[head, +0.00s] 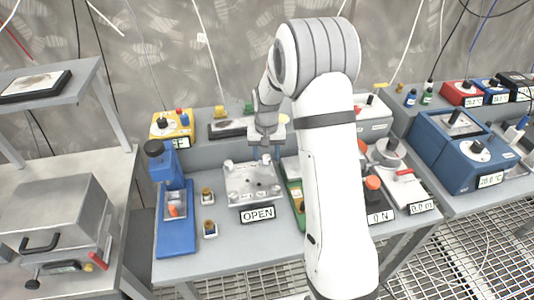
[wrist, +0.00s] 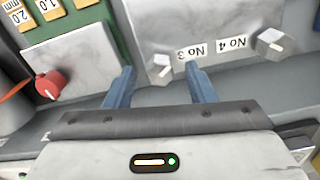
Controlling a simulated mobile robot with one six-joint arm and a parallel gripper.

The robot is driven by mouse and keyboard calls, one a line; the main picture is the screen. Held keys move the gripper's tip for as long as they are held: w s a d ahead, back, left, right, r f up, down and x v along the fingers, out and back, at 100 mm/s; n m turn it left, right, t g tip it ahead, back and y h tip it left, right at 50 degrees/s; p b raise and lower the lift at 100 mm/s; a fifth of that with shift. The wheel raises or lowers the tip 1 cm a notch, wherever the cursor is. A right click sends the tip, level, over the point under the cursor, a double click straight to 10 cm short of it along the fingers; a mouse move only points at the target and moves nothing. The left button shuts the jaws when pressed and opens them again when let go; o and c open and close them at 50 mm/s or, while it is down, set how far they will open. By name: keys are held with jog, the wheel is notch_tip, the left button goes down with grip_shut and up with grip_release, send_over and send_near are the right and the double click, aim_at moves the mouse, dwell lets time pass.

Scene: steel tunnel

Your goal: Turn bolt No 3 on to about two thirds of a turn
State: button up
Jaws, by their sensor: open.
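Bolt No 3 (wrist: 161,66) is a pale metal bolt head on a grey metal block (wrist: 215,20), beside its "No 3" label (wrist: 192,51) in the wrist view. Bolt No 4 (wrist: 270,40) stands to its right by the "No 4" label. My gripper (wrist: 161,74) is open, with two blue fingers on either side of bolt No 3 in the picture; contact and depth cannot be told. In the head view my gripper (head: 267,143) hangs at the far edge of the metal block (head: 252,184), which has bolts at its corners. The bolts' numbers are not readable there.
An "OPEN" sign (head: 258,214) stands before the block. A blue device (head: 174,218) is to its left, with two small brass-coloured parts (head: 209,212) between. A green part (head: 293,196) lies close to its right. A red knob (wrist: 50,84) shows left in the wrist view.

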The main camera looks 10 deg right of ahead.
jog(key=shift+f, duration=0.25)
jog(key=c, duration=1)
jog(key=shift+f, duration=0.1)
jog(key=shift+m+b, duration=0.3)
jog(key=shift+b, duration=0.1)
